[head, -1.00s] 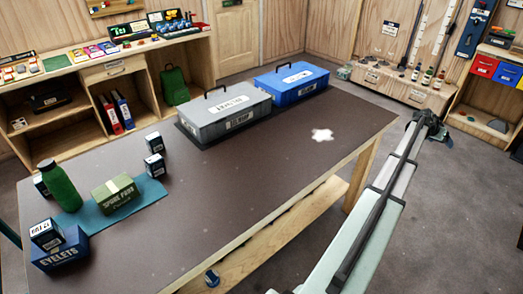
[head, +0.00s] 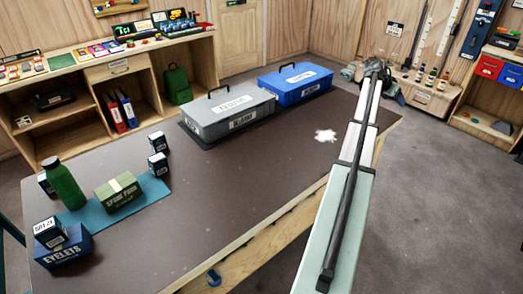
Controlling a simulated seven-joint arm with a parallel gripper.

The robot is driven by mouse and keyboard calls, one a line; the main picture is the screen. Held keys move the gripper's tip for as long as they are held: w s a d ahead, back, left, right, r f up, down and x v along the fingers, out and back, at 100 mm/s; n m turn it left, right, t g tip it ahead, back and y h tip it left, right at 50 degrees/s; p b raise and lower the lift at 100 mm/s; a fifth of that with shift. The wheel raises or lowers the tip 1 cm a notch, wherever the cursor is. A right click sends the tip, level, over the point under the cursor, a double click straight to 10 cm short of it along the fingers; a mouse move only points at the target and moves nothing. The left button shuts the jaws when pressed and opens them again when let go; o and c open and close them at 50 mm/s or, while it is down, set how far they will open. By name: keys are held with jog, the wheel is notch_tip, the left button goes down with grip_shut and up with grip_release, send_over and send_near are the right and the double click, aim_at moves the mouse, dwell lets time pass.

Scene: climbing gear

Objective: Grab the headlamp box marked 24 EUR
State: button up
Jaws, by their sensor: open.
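Several small dark boxes with white labels stand on the brown table. One box (head: 50,233) sits on top of the blue EYELETS box and its label shows a price that I cannot read surely. Two more, a back box (head: 158,142) and a front box (head: 158,164), stand near the teal mat's right end. Another box (head: 45,184) is partly hidden behind the green bottle. I cannot tell which is marked 24 EUR. My gripper (head: 374,72) is open and empty at the far right end of the table, well away from all these boxes.
A green bottle (head: 64,184) and a green SPARE FOOD box (head: 119,191) stand on the teal mat (head: 95,218). The EYELETS box (head: 64,250) is at front left. A grey case (head: 228,112) and a blue case (head: 294,84) stand at the back. The middle table is clear.

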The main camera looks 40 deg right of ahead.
jog(key=w+a+f+n+t+y, duration=0.15)
jog(key=w+a+t+y, duration=0.25)
jog(key=w+a, duration=3.25)
jog(key=n+g+y, duration=0.1)
jog(key=n+y, duration=0.1)
jog(key=y, duration=0.3)
send_over(159, 164)
jog(key=w, duration=0.2)
jog(key=shift+w+f, duration=0.15)
jog(key=shift+f, duration=0.4)
notch_tip(159, 164, down, 13)
jog(key=shift+d, duration=0.15)
jog(key=shift+c, duration=0.2)
jog(key=c, duration=1.1)
